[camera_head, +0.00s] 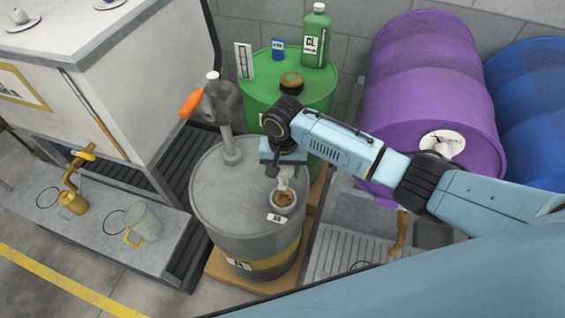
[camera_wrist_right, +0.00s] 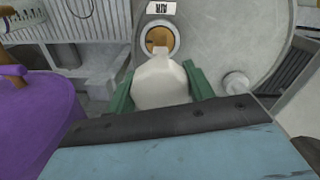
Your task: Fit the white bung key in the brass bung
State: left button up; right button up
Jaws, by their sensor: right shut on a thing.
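The white bung key (camera_wrist_right: 162,84) is held between the green fingers of my right gripper (camera_wrist_right: 160,86), which is shut on it. The brass bung (camera_wrist_right: 157,38) sits inside a pale ring on top of the grey drum (camera_head: 236,180). In the wrist view the key's narrow tip overlaps the near part of the bung. In the head view my right gripper (camera_head: 284,172) points down, with the key just above the bung (camera_head: 284,199). I cannot tell whether the tip touches it or is in it. My left gripper is not in view.
A hand pump (camera_head: 226,120) with an orange handle stands on the grey drum, left of my gripper. A green drum (camera_head: 262,92) with a bottle (camera_head: 316,38) is behind. A purple drum (camera_head: 425,85) lies to the right.

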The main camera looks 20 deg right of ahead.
aim_at(283, 183)
jog(key=shift+s+r+p, duration=0.1)
jog(key=shift+p, duration=0.5)
jog(key=shift+f+b, duration=1.15)
jog(key=shift+f, duration=1.35)
jog(key=shift+p, duration=0.45)
jog(key=shift+f+b, duration=0.95)
jog(key=shift+f, duration=0.9)
jog(key=o, duration=1.1)
notch_tip(283, 183, up, 13)
jog(key=shift+r+p, duration=0.2)
jog(key=shift+p, duration=0.75)
